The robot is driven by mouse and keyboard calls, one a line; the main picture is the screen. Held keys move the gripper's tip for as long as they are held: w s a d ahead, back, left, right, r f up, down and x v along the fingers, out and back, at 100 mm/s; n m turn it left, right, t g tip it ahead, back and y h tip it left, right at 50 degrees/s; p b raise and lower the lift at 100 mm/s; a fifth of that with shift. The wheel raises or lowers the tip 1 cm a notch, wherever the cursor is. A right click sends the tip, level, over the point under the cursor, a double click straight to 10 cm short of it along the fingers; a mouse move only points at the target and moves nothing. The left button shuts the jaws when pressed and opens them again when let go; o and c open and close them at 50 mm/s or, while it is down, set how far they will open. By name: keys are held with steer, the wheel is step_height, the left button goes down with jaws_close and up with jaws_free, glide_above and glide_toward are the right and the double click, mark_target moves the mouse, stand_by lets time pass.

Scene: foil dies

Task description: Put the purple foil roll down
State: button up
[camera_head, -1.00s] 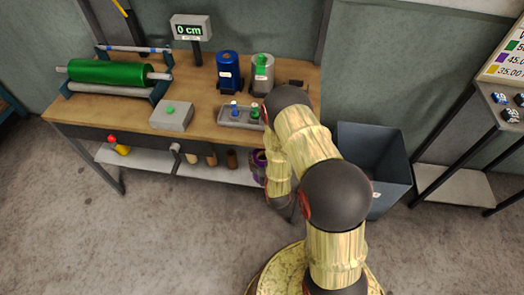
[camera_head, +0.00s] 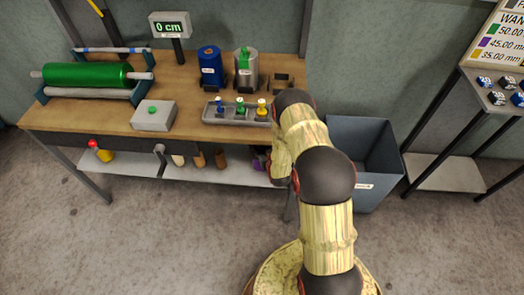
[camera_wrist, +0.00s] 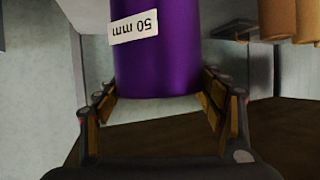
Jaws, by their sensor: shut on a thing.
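The purple foil roll (camera_wrist: 160,55) fills the upper middle of the wrist view, with a white label reading "50 mm" upside down in the picture. My gripper (camera_wrist: 160,92) is shut on it, one finger on each side near its end. In the head view a small purple patch of the roll (camera_head: 259,164) shows beside my arm, between the table and its lower shelf. My arm hides the rest of the roll and my gripper there.
The wooden table (camera_head: 110,119) bears a green roll (camera_head: 85,75) on a stand, a grey button box (camera_head: 153,115), blue and silver rolls and a tray (camera_head: 250,118) of coloured dies. Brown rolls (camera_head: 198,159) stand on the lower shelf (camera_head: 135,166). A grey bin (camera_head: 378,190) stands right of the table.

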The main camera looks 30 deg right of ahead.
steer(key=shift+w+f+b, duration=0.1)
steer(key=shift+f+b, duration=0.25)
steer(key=shift+f, duration=1.3)
steer(key=o, duration=2.1)
steer(key=shift+f, duration=0.1)
steer(key=shift+c, duration=0.2)
steer(key=p+v, duration=0.3)
steer(key=v, duration=0.9)
steer(key=shift+r, duration=0.2)
steer(key=shift+f, duration=0.1)
